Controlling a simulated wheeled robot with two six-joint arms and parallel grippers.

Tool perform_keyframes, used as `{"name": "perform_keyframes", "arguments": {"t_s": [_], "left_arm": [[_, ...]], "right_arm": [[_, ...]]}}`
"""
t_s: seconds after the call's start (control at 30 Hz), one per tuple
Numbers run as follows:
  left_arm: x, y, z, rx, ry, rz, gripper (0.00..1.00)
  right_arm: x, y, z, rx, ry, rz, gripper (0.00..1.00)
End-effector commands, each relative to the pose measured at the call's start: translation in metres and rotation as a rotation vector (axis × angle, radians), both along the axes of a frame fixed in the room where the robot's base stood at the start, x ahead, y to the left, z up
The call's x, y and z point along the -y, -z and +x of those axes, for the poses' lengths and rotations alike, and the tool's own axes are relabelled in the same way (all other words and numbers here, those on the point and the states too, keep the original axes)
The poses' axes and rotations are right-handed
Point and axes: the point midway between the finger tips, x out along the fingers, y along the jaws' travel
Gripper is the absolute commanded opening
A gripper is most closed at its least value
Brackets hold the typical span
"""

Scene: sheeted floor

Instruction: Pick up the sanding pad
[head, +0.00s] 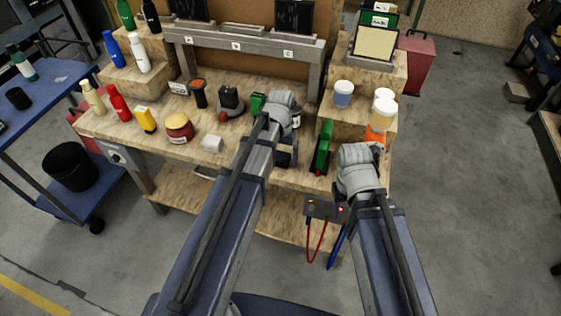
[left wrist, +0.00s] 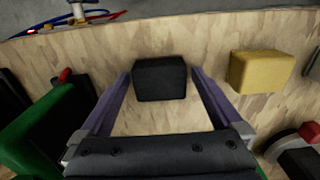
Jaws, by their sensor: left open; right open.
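A dark, roughly square block (left wrist: 160,78), which looks like the sanding pad, lies on the wooden bench top in the left wrist view. My left gripper (left wrist: 160,98) is open, with one finger on each side of the block.
A pale yellow block (left wrist: 257,70) lies to the right in the left wrist view. A green tool (head: 323,148) stands between my arms. Red and blue cables (head: 318,243) hang at the front edge. Bottles and a jar (head: 179,128) stand to the left.

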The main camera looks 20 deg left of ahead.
Motion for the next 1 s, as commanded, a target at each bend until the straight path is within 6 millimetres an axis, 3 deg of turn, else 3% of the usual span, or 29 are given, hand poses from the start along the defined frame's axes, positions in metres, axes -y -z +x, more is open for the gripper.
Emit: {"name": "perform_keyframes", "arguments": {"t_s": [0.07, 0.77, 1.0], "left_arm": [[0.0001, -0.0006, 0.0000, 0.000, 0.000, 0.000, 0.98], [0.0000, -0.0005, 0.0000, 0.000, 0.000, 0.000, 0.19], [0.0000, -0.0011, 0.0000, 0.000, 0.000, 0.000, 0.19]], "right_arm": [[0.0000, -0.0006, 0.0000, 0.000, 0.000, 0.000, 0.50], [0.0000, -0.0005, 0.0000, 0.000, 0.000, 0.000, 0.50], [0.0000, -0.0011, 0.0000, 0.000, 0.000, 0.000, 0.50]]}}
